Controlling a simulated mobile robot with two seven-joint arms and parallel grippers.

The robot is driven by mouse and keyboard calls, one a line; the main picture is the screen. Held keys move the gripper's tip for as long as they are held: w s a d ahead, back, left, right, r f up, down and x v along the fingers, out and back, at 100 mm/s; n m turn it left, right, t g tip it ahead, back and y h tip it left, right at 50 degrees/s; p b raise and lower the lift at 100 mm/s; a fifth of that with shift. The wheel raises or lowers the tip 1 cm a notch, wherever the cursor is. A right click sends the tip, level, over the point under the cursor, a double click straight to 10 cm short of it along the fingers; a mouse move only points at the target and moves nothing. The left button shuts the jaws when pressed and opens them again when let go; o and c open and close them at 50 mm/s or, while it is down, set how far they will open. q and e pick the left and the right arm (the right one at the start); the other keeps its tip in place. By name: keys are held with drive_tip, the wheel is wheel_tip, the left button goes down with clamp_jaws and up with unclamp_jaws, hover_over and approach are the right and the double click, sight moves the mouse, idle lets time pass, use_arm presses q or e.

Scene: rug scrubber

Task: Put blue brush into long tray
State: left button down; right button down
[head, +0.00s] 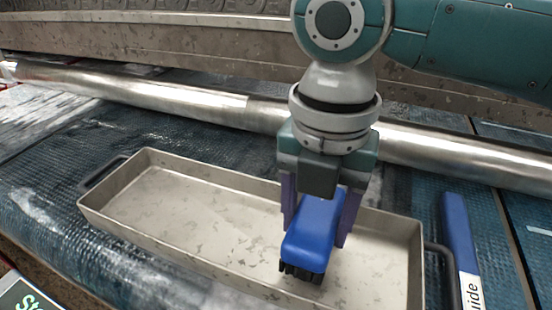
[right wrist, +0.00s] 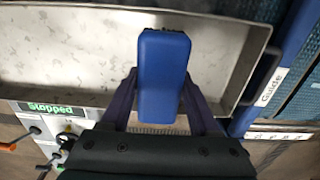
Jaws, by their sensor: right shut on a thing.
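The blue brush (head: 313,237) has a smooth blue back and dark bristles at its lower end. My right gripper (head: 320,215) is shut on it, with one purple finger on each side. In the right wrist view the brush (right wrist: 163,75) sits between the two fingers (right wrist: 165,105). The long tray (head: 180,225) is a shallow, worn, pale metal pan with dark end handles. The brush is over the right half of the tray, bristles facing down. I cannot tell whether the bristles touch the tray floor. The tray also shows in the right wrist view (right wrist: 60,60). My left gripper is not in view.
A long metal roller (head: 180,98) runs behind the tray. A blue guide bar (head: 460,245) labelled "Guide" stands just right of the tray. A "Stopped" sign and small levers (right wrist: 50,108) show in the right wrist view. The tray's left half is empty.

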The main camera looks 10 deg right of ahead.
sight(317, 215)
drive_tip(key=shift+f, duration=1.7)
drive_tip(key=shift+f+b, duration=0.15)
drive_tip(key=shift+b, duration=0.15)
drive_tip(key=shift+c, duration=0.6)
unclamp_jaws()
wheel_tip(317, 215, up, 12)
drive_tip(key=shift+r+p, duration=0.2)
drive_tip(key=shift+p, duration=0.75)
